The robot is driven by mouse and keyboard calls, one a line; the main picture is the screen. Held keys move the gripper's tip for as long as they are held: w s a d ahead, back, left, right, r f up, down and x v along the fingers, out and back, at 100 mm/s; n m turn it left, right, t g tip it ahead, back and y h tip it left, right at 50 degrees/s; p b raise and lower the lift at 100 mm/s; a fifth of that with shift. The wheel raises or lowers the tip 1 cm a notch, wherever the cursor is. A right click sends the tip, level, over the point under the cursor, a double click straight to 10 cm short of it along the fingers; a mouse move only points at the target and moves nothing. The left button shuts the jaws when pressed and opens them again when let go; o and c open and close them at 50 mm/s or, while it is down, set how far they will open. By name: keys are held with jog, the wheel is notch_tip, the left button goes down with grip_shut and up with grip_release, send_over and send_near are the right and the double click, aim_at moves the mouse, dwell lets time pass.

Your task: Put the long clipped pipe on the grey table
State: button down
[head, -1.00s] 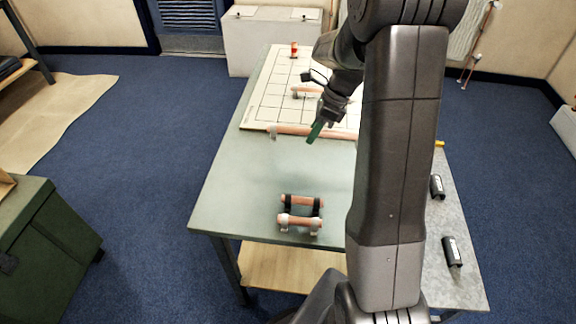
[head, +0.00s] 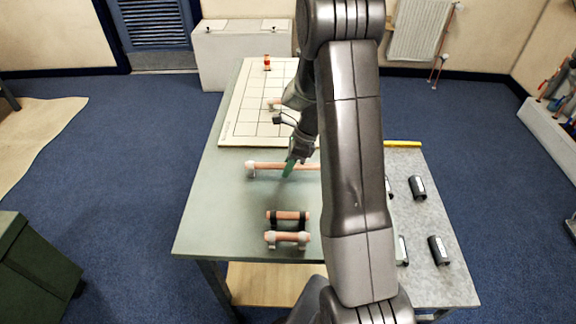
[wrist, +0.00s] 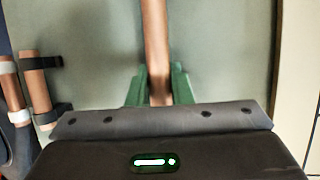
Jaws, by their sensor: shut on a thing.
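My gripper (head: 288,169) is shut on the pipe. In the wrist view, the pipe (wrist: 155,40) runs between the green fingertips (wrist: 158,88). I cannot tell whether the pipe touches the surface below. The grey table (head: 455,292) adjoins the green top on the right, partly behind my arm.
Two short pipes (head: 288,237) with clips lie in front of the long pipe. A white gridded board (head: 240,125) with pipe pieces lies behind it.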

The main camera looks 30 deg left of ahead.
jog(key=c, duration=1.3)
grip_release()
jog(key=v, duration=1.2)
jog(key=shift+r, duration=0.1)
